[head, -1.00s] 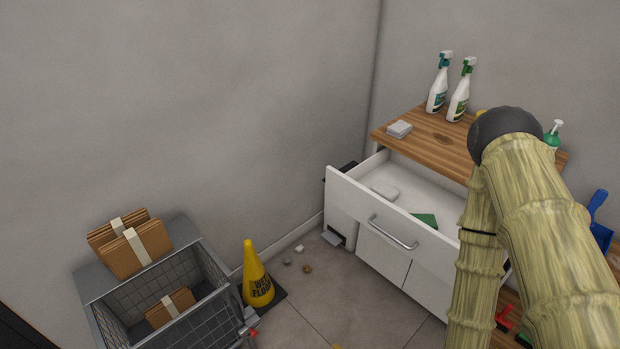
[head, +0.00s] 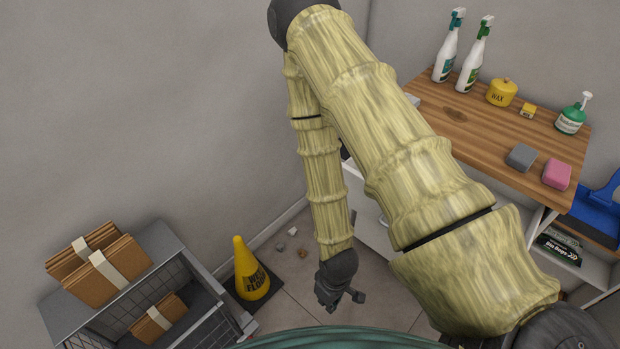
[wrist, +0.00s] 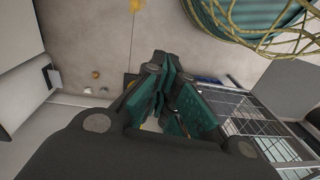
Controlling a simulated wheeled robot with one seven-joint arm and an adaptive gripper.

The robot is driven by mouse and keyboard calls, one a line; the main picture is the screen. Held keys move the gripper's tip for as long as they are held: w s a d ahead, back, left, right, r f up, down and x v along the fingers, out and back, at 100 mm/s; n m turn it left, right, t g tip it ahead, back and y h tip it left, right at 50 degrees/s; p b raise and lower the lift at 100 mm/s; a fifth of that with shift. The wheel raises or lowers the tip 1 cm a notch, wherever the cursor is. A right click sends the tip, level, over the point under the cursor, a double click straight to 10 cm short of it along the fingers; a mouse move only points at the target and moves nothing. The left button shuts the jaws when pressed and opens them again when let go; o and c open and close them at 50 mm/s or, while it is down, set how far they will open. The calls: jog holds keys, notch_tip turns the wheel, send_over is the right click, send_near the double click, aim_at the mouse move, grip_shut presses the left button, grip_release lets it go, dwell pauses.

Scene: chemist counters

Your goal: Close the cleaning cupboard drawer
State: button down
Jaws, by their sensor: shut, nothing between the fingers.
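The cleaning cupboard has a wooden top (head: 465,125) and stands at the right in the head view. My arm crosses in front of it. Only a strip of white front (head: 372,228), with a bit of handle, shows between my arm links, so how far the drawer stands out is hidden. My gripper (head: 343,300) hangs low over the floor, left of the cupboard front and apart from it, with the cone to its left. In the wrist view its dark green fingers (wrist: 172,85) are together with nothing held. A pale panel is at the left there.
A yellow wet-floor cone (head: 252,272) and a grey wire trolley (head: 165,245) with cardboard packs stand at the left. Two spray bottles (head: 460,55), a wax tin (head: 501,92), a pump bottle (head: 572,115) and sponges (head: 540,165) stand on the cupboard top. Small litter lies on the floor.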

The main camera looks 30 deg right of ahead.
jog(key=w+r+n+b, duration=0.25)
jog(key=w+n, duration=0.25)
jog(key=w, duration=0.4)
jog(key=w+d+r+n+t+h+b, duration=0.1)
jog(key=w+d+r+n+h+b, duration=0.15)
jog(key=w+r+n, duration=0.6)
jog(key=w+d+r+n+h+b, duration=0.1)
jog(key=w+d+r+n, duration=0.35)
jog(key=w+r, duration=0.7)
jog(key=d+f, duration=0.5)
jog(key=f, duration=0.2)
jog(key=shift+w+f+n, duration=0.15)
jog(key=shift+f+n, duration=0.05)
jog(key=shift+n, duration=0.2)
